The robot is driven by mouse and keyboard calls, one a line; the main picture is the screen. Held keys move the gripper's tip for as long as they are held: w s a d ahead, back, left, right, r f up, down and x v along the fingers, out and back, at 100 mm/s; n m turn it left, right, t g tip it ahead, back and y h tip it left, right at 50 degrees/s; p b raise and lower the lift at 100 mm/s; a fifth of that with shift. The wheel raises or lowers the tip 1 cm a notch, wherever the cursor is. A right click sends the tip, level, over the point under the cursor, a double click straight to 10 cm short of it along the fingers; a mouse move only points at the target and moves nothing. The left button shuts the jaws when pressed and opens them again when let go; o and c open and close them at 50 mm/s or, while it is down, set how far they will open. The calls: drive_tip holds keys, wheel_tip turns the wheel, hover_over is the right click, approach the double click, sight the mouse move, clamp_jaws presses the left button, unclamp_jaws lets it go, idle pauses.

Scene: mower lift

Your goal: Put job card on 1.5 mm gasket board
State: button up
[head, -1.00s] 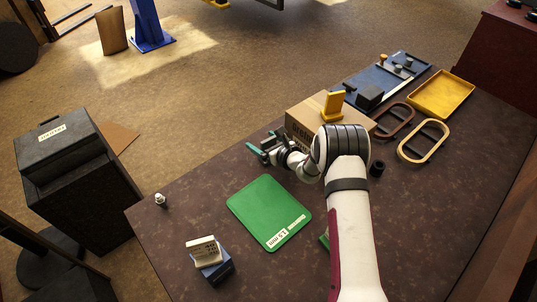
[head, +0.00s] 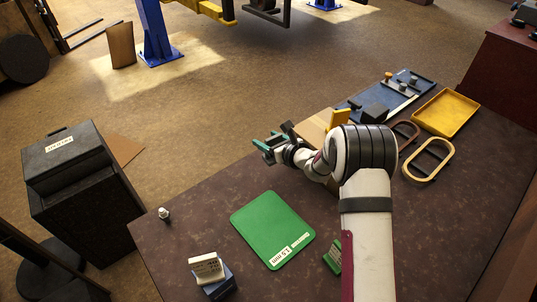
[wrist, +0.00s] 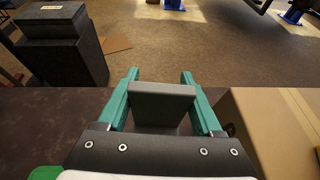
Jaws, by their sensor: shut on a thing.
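The 1.5 mm gasket board (head: 268,225) is a flat green sheet with a white label, lying on the table in the head view. My gripper (head: 266,143) is raised beyond the board's far side, left of the cardboard box. In the wrist view its two teal fingers (wrist: 160,88) are shut on a grey, flat-faced thing (wrist: 162,91). I cannot tell from its face whether this is the job card. The board's surface looks bare. A green corner at the lower left of the wrist view (wrist: 45,173) appears to be the board.
A cardboard box (head: 313,130) stands beside my gripper. A white labelled block (head: 206,267) rests by a blue block (head: 219,287). A smaller green labelled piece (head: 333,255) lies partly behind my arm. A yellow tray (head: 446,112) and oval rings (head: 428,160) are at the right.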

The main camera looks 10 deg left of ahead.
drive_tip(key=shift+s+d+r, duration=0.25)
drive_tip(key=shift+d+r, duration=0.15)
drive_tip(key=shift+r, duration=0.15)
drive_tip(key=shift+s+d+r, duration=0.2)
drive_tip(key=shift+d+r, duration=0.2)
drive_tip(key=shift+r, duration=0.1)
drive_tip(key=s+d+r+n+g+y, duration=0.1)
drive_tip(key=s+d, duration=0.5)
drive_tip(key=s, duration=0.4)
drive_tip(key=s+d+r, duration=0.1)
drive_tip(key=s+d, duration=0.4)
drive_tip(key=s, duration=0.4)
hover_over(265, 219)
wheel_tip(265, 219, down, 7)
drive_tip(key=shift+s+d+r, duration=0.1)
wheel_tip(265, 219, down, 3)
drive_tip(key=shift+f, duration=0.55)
drive_tip(key=shift+f, duration=0.15)
drive_tip(key=o, duration=1.4)
